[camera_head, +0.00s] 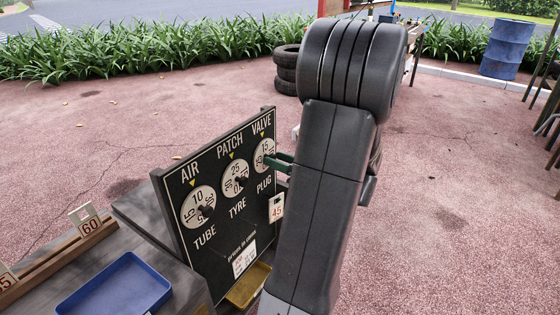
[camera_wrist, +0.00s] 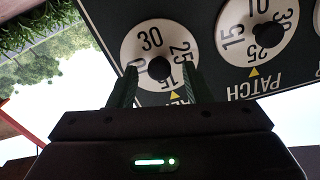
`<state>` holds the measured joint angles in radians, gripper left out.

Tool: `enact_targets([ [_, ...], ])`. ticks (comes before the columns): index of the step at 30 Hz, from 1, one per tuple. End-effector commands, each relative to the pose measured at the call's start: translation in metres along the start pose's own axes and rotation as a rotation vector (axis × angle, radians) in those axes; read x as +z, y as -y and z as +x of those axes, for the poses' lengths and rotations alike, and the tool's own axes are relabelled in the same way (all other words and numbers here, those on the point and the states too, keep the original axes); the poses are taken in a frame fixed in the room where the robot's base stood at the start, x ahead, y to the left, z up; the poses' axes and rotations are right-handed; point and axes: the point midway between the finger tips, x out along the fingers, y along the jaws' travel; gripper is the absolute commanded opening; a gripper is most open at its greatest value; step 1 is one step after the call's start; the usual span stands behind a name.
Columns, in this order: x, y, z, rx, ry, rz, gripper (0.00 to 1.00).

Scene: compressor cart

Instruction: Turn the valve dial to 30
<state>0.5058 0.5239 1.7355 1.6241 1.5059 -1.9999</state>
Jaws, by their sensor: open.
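The valve dial (camera_head: 264,155) is the rightmost of three white dials on the black board. Its 15 sits at the yellow marker, and the wrist view shows the same dial (camera_wrist: 150,38) upside down, with 30 away from the marker. My gripper (camera_head: 279,162) is at this dial, its green fingers reaching in from the right. In the wrist view my gripper (camera_wrist: 158,75) is open, with one finger on each side of the dark centre knob (camera_wrist: 159,68). Whether the fingers touch the knob I cannot tell. My arm hides the area right of the board.
The patch dial (camera_head: 236,177) shows 25 at its marker and the air dial (camera_head: 198,207) shows 10. A 45 tag (camera_head: 277,208) hangs on the board's lower right. A blue tray (camera_head: 118,288) and a yellow tray (camera_head: 247,288) are nearby. Open paving lies behind.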

Motion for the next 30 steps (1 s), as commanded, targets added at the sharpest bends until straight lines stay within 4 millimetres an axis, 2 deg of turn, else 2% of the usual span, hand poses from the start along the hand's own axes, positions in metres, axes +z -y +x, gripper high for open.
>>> enact_targets([
  [7, 0.0001, -0.0001, 0.0005, 0.0, 0.0, 0.0, 0.43],
  [12, 0.0001, 0.0, 0.0004, 0.0, 0.0, 0.0, 0.09],
  [14, 0.0001, 0.0, 0.0004, -0.001, 0.0, 0.0, 0.0],
  [23, 0.0005, -0.0001, 0.0003, -0.001, 0.0, 0.032, 0.0],
  [30, 0.0012, -0.0005, 0.0003, -0.001, 0.0, 0.159, 0.0],
])
